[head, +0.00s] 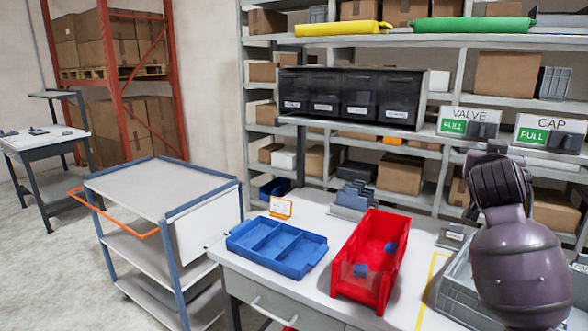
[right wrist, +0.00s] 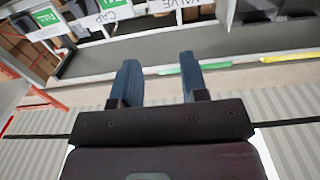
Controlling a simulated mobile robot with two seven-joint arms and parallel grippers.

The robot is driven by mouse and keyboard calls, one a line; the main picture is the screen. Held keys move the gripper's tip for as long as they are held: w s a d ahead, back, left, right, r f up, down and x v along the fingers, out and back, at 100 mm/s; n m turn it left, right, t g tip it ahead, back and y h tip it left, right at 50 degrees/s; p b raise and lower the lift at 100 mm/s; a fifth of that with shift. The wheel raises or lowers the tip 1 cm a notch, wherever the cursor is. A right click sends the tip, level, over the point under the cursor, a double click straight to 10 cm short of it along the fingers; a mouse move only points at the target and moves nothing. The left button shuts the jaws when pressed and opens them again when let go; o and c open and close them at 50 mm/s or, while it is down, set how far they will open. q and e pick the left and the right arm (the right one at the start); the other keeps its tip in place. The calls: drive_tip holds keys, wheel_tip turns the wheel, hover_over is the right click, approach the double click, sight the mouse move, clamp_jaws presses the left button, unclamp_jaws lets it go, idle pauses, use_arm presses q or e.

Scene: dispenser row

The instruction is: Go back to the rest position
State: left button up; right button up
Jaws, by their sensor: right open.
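My right arm rises at the right of the head view, in front of the shelf edge with the VALVE sign (head: 469,121) and the CAP sign (head: 551,132). Its fingers cannot be made out there. In the right wrist view my right gripper (right wrist: 160,82) has two blue-grey fingers set apart, with nothing between them. The wrist view is upside down and shows the CAP sign (right wrist: 113,12) and the VALVE sign (right wrist: 180,3) beyond the fingers. My left gripper is in neither view.
A blue compartment tray (head: 276,248) and a red bin (head: 343,290) holding blue pieces stand on the white workbench (head: 316,212). A grey crate (head: 455,297) is below my right arm. A trolley (head: 160,187) stands left. Black drawers (head: 352,97) stand behind the bench.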

drive_tip(key=a+f+n+t+y, duration=0.1)
drive_tip(key=a+n+t+y, duration=0.4)
drive_tip(key=a+n, duration=0.2)
drive_tip(key=s+a+f+n+g+y, duration=0.1)
drive_tip(key=s+a+f+y, duration=0.15)
drive_tip(key=f, duration=0.85)
drive_tip(key=s+a+f+n+g+y, duration=0.1)
drive_tip(key=s+a+f+n+y, duration=0.2)
drive_tip(key=f, duration=0.7)
drive_tip(key=s+f+m+g+h, duration=0.1)
drive_tip(key=s+f+m+g, duration=0.2)
drive_tip(key=s+f, duration=2.5)
drive_tip(key=g, duration=0.3)
drive_tip(key=shift+s+m, duration=0.15)
drive_tip(key=shift+m, duration=0.15)
